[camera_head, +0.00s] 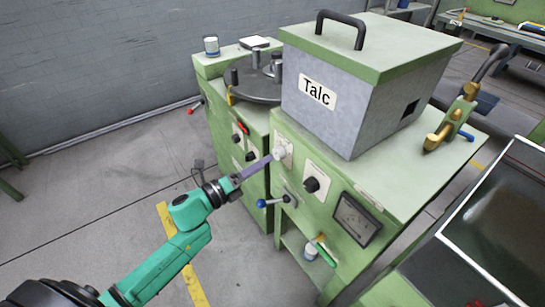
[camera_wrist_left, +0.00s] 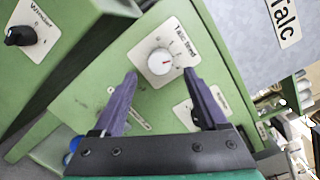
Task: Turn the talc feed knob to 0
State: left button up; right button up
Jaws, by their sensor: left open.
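The talc feed knob is a round white knob (camera_wrist_left: 160,61) with a red pointer mark, on a white plate (camera_wrist_left: 178,38) labelled "Talc feed" on the green machine front. In the head view the knob (camera_head: 279,154) sits below the grey Talc box (camera_head: 325,100). My left gripper (camera_wrist_left: 158,80) is open, its two purple fingers on either side of the knob in the wrist view, apart from it as far as I can tell. In the head view the left gripper (camera_head: 268,160) reaches close to the knob. The scale numbers are too small to read. My right gripper is not in view.
A black knob (camera_head: 311,184) on a white plate is to the right of the talc knob. A blue-tipped lever (camera_head: 275,201) sticks out below. A gauge (camera_head: 356,219) is farther right. Another black knob (camera_wrist_left: 20,36) is at left in the wrist view.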

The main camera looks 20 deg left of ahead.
aim_at(276, 155)
pick_arm(q)
jog(key=x, duration=0.4)
jog(key=shift+w+d, duration=0.2)
jog(key=shift+w, duration=0.05)
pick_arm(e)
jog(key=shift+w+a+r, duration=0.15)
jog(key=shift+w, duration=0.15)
pick_arm(q)
grip_shut()
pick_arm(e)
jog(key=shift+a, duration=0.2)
